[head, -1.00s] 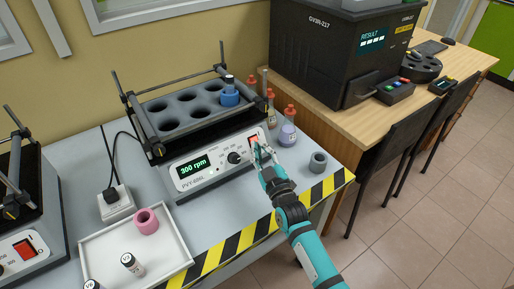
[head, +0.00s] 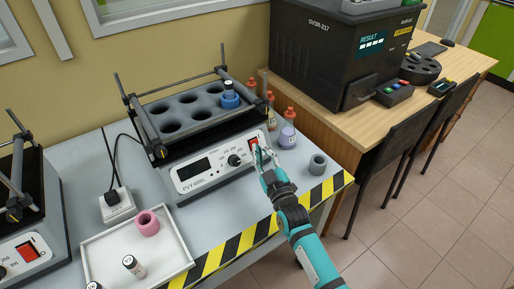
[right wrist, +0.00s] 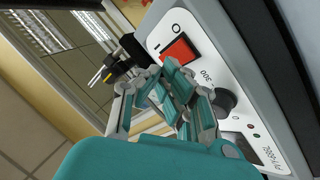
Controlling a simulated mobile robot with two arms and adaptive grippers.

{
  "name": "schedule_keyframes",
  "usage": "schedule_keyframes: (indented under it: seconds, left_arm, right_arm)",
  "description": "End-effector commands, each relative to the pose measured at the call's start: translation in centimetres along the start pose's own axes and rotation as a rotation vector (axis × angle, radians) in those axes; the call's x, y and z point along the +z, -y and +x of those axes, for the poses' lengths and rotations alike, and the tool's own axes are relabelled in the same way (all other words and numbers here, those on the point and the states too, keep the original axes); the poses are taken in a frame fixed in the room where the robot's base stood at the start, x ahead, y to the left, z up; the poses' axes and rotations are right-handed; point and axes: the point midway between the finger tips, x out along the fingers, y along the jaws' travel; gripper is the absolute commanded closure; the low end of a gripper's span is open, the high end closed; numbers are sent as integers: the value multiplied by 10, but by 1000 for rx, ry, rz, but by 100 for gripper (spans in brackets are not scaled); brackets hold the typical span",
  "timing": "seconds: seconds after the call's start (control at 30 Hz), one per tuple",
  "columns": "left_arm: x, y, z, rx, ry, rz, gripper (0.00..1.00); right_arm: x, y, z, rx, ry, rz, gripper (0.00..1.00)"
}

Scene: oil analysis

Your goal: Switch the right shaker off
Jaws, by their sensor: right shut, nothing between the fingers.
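The right shaker (head: 222,166) stands on the grey bench with a dark holed rack on top. Its display (head: 194,169) is dark. Its red rocker switch (head: 254,143) is at the right end of the front panel; it also shows in the right wrist view (right wrist: 180,54). My right gripper (head: 258,154) is shut and empty, with its fingertips close in front of the switch. In the right wrist view the gripper (right wrist: 166,86) is just beside the switch; I cannot tell whether it touches. My left gripper is not in view.
A blue-ringed vial (head: 229,97) sits in the rack. A second shaker (head: 22,225) stands at the left. A white tray (head: 107,239) with vials and a pink ring (head: 147,223) lies in front. A grey ring (head: 317,164) and several bottles stand to the right.

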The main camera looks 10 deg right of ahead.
Motion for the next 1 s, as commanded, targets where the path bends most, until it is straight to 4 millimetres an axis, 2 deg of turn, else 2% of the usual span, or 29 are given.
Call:
schedule_keyframes:
  seconds: [0.03, 0.37, 0.8, 1.0]
  left_arm:
    - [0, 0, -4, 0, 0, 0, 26]
    - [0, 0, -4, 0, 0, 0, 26]
    - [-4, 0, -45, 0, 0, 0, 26]
    - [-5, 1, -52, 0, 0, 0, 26]
  right_arm:
    - [-3, -2, -1, -1, 0, -1, 100]
    - [-2, -2, -3, -1, 0, 0, 100]
    - [-24, -23, -29, -2, 3, 0, 100]
    - [-28, -27, -37, 0, 1, 1, 100]
